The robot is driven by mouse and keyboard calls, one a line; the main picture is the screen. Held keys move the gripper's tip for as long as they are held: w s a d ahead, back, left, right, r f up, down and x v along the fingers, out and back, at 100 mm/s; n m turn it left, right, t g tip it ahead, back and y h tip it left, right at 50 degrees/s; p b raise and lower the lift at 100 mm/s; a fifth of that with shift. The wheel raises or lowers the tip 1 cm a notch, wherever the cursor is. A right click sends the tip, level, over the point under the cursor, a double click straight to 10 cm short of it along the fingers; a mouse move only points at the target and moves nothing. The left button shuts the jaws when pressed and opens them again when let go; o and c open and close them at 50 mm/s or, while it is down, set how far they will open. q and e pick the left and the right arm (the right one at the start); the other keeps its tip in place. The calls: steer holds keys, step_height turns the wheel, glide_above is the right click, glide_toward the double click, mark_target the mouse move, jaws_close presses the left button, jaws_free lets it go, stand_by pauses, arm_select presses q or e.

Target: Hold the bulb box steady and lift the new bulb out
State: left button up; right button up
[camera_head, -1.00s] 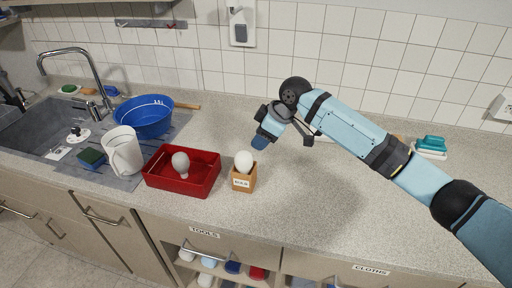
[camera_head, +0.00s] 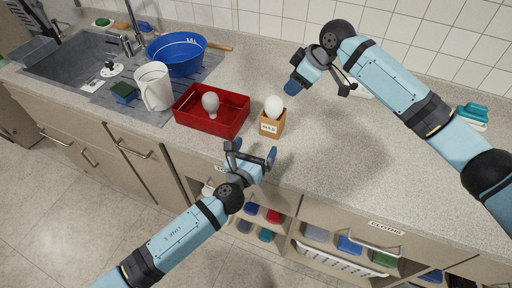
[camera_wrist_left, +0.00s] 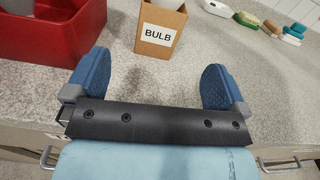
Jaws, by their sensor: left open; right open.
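The small brown bulb box (camera_head: 271,126) stands upright on the counter, with a white bulb (camera_head: 274,106) sticking out of its top. In the left wrist view the box (camera_wrist_left: 150,47) shows its "BULB" label ahead of the fingers, and its top is cut off. My left gripper (camera_head: 251,155) is open and empty at the counter's front edge, in front of the box; its two blue fingers (camera_wrist_left: 156,82) are apart and not touching the box. My right gripper (camera_head: 318,90) is open and empty above the counter, to the right of and behind the box.
A red tray (camera_head: 190,121) holding a grey bulb (camera_head: 211,103) stands just left of the box. A white jug (camera_head: 154,86), blue basin (camera_head: 177,56) and sink (camera_head: 75,64) lie further left.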

mark_target(270, 123)
arm_select(q)
steer(key=shift+w+d+m, duration=0.3)
steer(key=shift+w+m, duration=0.2)
steer(key=x, duration=1.3)
steer(key=shift+f, duration=0.15)
steer(key=c, duration=1)
arm_select(e)
steer(key=o, duration=0.6)
steer(key=shift+s+f, duration=0.1)
steer(key=shift+f, duration=0.05)
steer(key=shift+o, duration=1.4)
steer(key=f+y, duration=0.1)
steer(key=s+f+y, duration=0.1)
steer(key=s+t+y, duration=0.1)
steer(key=y, duration=0.1)
steer(key=shift+s+d+f, duration=0.2)
steer(key=shift+f, duration=0.2)
steer(key=s+d+f+m+t+y, duration=0.1)
steer(key=d+f+m+t+y, duration=0.15)
steer(key=d, duration=0.25)
steer(key=shift+n+t, duration=0.35)
steer(key=shift+t, duration=0.1)
steer(key=x, duration=1.1)
steer(key=shift+w+a+r, duration=0.1)
steer(key=shift+a+r, duration=0.05)
steer(key=shift+a, duration=0.2)
